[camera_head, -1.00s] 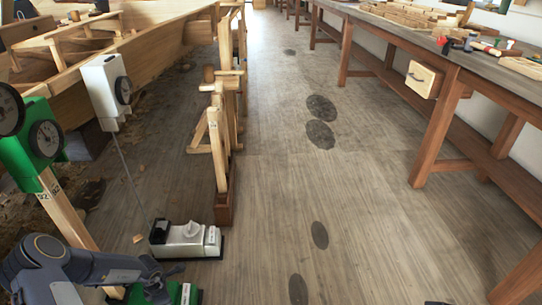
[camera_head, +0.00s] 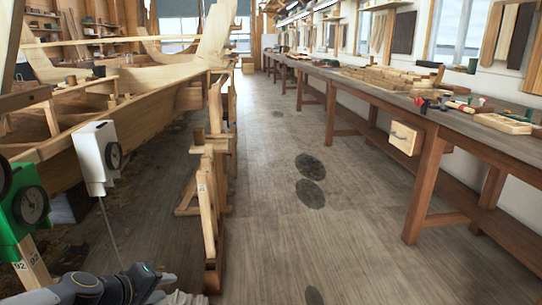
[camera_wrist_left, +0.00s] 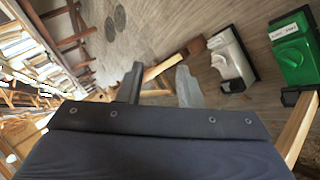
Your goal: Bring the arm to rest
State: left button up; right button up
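My left arm (camera_head: 85,287) comes in at the bottom left of the head view. Its gripper (camera_head: 168,291) is low at the bottom edge, partly cut off, above the plank floor. In the left wrist view the two fingers of the left gripper (camera_wrist_left: 158,86) stand apart with nothing between them; the floor and a wooden trestle show beyond. My right gripper is in neither view.
A wooden trestle (camera_head: 208,200) stands near the gripper. A long workbench (camera_head: 430,112) runs along the right. The middle aisle is clear.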

pick_arm(q)
jog(key=s+d+r+m+g+p, duration=0.15)
jog(key=s+m, duration=0.25)
jog(key=s, duration=0.8)
jog(key=s+d+m+g, duration=0.2)
jog(key=s+m, duration=0.2)
jog(key=s, duration=0.8)
notch_tip(320, 180, up, 27)
jog(key=p, duration=2.7)
jog(key=shift+w+d+r, duration=0.15)
jog(key=shift+w+r, duration=0.05)
jog(key=shift+w, duration=0.15)
